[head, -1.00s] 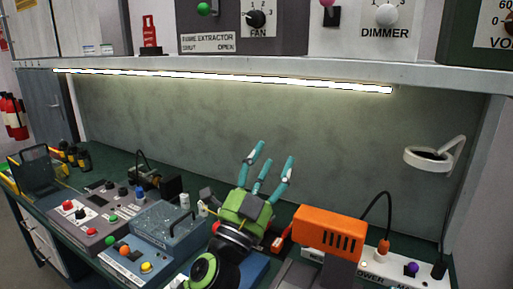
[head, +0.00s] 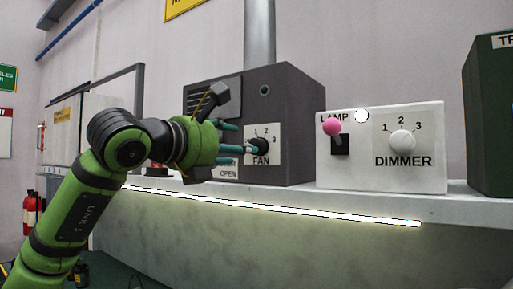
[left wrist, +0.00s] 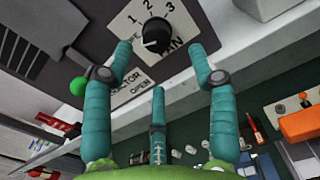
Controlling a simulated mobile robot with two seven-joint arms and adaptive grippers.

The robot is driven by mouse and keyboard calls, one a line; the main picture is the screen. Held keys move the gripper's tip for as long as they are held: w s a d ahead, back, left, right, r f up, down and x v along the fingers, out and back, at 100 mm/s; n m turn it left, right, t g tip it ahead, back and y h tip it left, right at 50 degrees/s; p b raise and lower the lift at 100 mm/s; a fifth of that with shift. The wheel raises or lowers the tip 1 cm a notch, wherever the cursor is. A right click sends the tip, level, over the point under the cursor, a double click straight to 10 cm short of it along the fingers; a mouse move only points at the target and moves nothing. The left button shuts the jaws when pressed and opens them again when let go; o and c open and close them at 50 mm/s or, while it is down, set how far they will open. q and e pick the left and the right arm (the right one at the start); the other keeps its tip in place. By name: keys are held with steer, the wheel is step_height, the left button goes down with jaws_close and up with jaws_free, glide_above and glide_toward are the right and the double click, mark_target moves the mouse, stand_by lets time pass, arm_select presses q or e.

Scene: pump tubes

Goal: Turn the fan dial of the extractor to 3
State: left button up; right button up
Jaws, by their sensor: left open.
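The fume extractor (head: 300,118) is a dark grey box on the shelf with a white fan plate marked 1, 2, 3. The black fan dial (left wrist: 157,35) sits on that plate and shows in the head view (head: 261,146) just beyond the fingertips. I cannot surely read which number it points to. My left gripper (head: 243,147) is green with teal fingers, open and empty, in front of the plate. In the left wrist view, two fingers spread to either side of the dial and the third is below; they look apart from it. My right gripper is not in view.
A green knob (left wrist: 78,86) is on the extractor left of the dial. The white lamp and dimmer box (head: 365,178) stands to its right, with a pink-tipped switch (head: 333,127). A lit strip (head: 300,208) runs under the shelf.

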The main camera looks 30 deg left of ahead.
arm_select(q)
steer(key=w+p, duration=0.3)
steer(key=w, duration=0.3)
steer(key=shift+w+d, duration=0.35)
steer(key=shift+w, duration=0.05)
steer(key=shift+r, duration=0.1)
steer(key=c, duration=1.1)
